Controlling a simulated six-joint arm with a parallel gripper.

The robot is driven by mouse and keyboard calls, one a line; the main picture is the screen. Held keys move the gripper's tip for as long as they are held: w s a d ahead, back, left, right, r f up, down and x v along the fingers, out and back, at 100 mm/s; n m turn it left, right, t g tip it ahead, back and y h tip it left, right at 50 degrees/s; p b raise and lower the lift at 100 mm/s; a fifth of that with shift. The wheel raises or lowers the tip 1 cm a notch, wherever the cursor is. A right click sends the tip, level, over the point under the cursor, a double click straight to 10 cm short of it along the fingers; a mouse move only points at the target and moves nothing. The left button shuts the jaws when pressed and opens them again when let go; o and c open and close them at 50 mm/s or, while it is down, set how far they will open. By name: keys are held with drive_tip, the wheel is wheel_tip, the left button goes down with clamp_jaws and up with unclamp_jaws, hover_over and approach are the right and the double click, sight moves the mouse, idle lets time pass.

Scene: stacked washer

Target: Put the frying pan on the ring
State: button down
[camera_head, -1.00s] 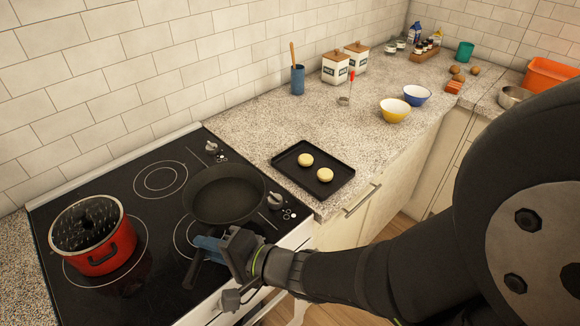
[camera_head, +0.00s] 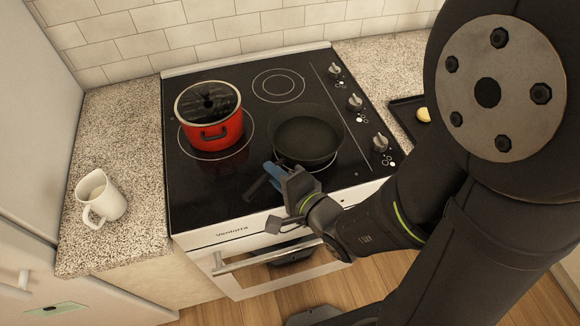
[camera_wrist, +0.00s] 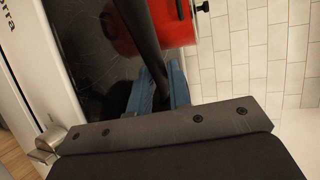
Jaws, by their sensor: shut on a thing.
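The dark frying pan (camera_head: 308,140) is at the right front of the black cooktop, in the head view. It covers most of the front right ring (camera_head: 290,168), whose front edge shows below the pan. I cannot tell whether its base touches the glass. My gripper (camera_head: 270,180) is shut on the pan's handle (camera_head: 255,188), at the cooktop's front edge. In the wrist view the dark handle (camera_wrist: 139,28) runs between my blue fingers (camera_wrist: 154,92); the pan's bowl is out of that view.
A red pot (camera_head: 212,128) with a glass lid stands on the left ring. The back right ring (camera_head: 278,86) is bare. Knobs (camera_head: 355,103) line the cooktop's right side. A white jug (camera_head: 100,197) stands on the left counter, and a dark tray (camera_head: 402,112) on the right counter.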

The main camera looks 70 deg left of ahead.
drive_tip(key=shift+f, duration=1.2)
drive_tip(key=c, duration=1.3)
unclamp_jaws()
drive_tip(key=shift+f, duration=0.1)
drive_tip(key=shift+c, duration=0.2)
drive_tip(key=v, duration=0.4)
drive_tip(key=x, duration=0.4)
drive_tip(key=shift+r, duration=0.5)
